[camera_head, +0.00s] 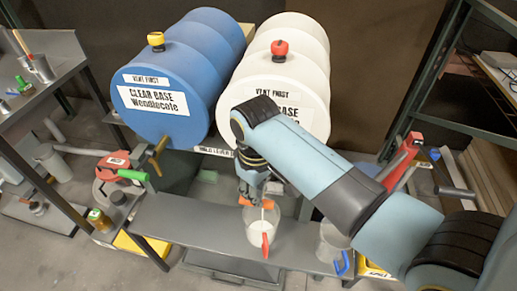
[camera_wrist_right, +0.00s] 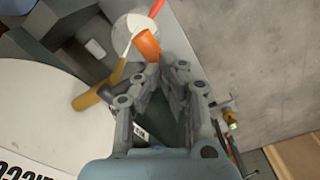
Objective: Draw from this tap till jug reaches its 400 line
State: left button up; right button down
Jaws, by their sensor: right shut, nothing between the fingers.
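A clear jug (camera_head: 253,232) with a red handle (camera_head: 265,246) stands on the grey shelf under the white drum (camera_head: 295,55). White liquid shows inside the jug; its level against the 400 line is too small to read. The jug also shows in the right wrist view (camera_wrist_right: 126,27). The brass tap (camera_wrist_right: 98,93) has an orange lever (camera_wrist_right: 148,44), just beyond my right fingertips. My right gripper (camera_head: 253,190) is shut and empty, pointing down beside the tap above the jug. It partly hides the tap in the head view. My left gripper is out of view.
A blue drum (camera_head: 185,65) labelled clear base lies left of the white one, with its own green-handled tap (camera_head: 134,175). Another clear vessel (camera_head: 330,240) with a blue handle stands right on the grey shelf (camera_head: 180,220). Racks flank both sides.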

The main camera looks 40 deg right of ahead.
jog(key=shift+f+b, duration=0.45)
jog(key=shift+f, duration=0.8)
dwell(5.3)
notch_tip(320, 180, up, 3)
jog(key=p, duration=0.3)
jog(key=shift+f, duration=0.15)
jog(key=shift+r, duration=0.45)
jog(key=shift+r, duration=2.5)
